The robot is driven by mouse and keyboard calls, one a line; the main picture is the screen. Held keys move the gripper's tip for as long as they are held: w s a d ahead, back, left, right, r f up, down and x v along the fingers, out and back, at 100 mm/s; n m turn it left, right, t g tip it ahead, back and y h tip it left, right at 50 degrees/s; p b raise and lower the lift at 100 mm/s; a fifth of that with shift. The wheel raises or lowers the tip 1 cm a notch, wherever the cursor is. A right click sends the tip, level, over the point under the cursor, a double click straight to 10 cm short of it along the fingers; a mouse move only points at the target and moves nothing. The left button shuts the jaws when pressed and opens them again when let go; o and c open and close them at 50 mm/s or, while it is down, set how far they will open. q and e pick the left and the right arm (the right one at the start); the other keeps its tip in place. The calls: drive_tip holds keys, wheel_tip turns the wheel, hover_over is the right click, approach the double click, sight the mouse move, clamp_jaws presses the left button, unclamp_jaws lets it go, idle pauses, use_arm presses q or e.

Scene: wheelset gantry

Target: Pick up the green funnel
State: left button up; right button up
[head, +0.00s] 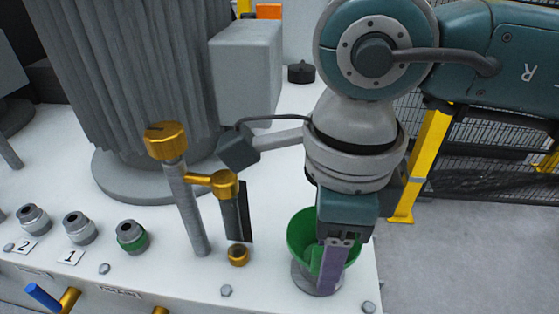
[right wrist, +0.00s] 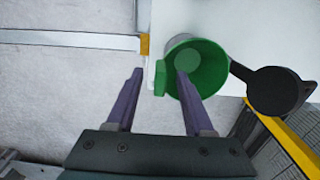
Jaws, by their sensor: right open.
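The green funnel (head: 300,234) sits upright in a grey round holder (head: 301,279) near the right end of the white bench top. My right gripper (head: 329,278) points down over it, with its purple fingers apart and nothing clamped. The right wrist view shows the funnel (right wrist: 208,68) and its green side tab (right wrist: 160,78). The tab appears between the fingertips of the gripper (right wrist: 159,75). The right-hand finger overlaps the funnel's mouth; its depth there is unclear. My left gripper is not in view.
A grey post with a gold knob (head: 167,141) and a side arm stands left of the funnel. Several round fittings (head: 79,228) line the left front. A large ribbed grey column (head: 135,80) stands behind. A yellow post (head: 425,165) and mesh fence are at right.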

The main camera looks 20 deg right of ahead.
clamp_jaws()
idle(1.3)
